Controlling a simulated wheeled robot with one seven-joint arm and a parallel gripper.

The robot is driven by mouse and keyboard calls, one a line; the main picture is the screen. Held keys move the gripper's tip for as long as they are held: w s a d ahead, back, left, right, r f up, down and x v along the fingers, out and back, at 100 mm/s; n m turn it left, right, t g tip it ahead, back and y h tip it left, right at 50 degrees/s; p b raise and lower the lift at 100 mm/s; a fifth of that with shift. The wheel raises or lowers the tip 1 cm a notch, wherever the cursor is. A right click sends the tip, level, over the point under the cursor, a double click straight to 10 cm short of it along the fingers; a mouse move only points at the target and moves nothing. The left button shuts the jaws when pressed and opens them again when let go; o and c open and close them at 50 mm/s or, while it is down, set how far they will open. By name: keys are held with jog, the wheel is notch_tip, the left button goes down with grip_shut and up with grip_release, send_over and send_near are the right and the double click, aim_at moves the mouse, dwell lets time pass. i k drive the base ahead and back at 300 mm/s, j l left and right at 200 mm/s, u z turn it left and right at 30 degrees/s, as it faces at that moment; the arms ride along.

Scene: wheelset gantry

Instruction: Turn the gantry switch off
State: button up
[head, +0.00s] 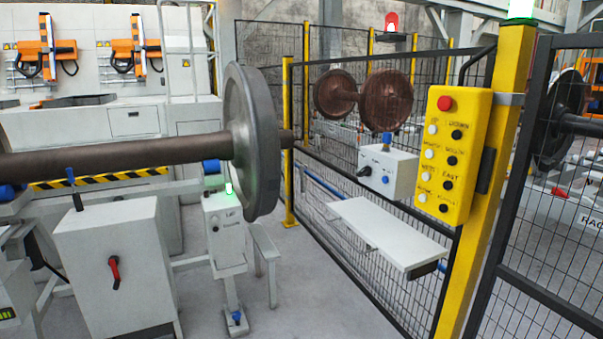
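No label in view clearly names the gantry switch. A yellow control box (451,155) with a red button on top and columns of white and black buttons hangs on the yellow post; its labels include "DOWN" and "EAST". A white box (388,172) on the mesh fence has a black rotary knob (364,171) at its left and blue parts. A red handle (115,272) points downward on the front of a white cabinet (140,238) at the lower left. A grey pedestal box (224,228) carries a lit green lamp. My gripper is not in view.
A large wheelset with a grey wheel (250,142) and brown axle (110,153) spans the left. A white shelf (386,232) juts from the mesh fence (335,212). The yellow post (487,220) stands at right. Grey floor (310,300) between is clear.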

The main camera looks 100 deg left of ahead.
aim_at(367, 171)
jog(key=u, duration=3.2)
jog(key=i+j, duration=0.1)
jog(key=i, duration=0.65)
jog(key=i+j+z, duration=0.1)
jog(key=i, duration=0.6)
jog(key=i+j, duration=0.15)
jog(key=i, duration=0.6)
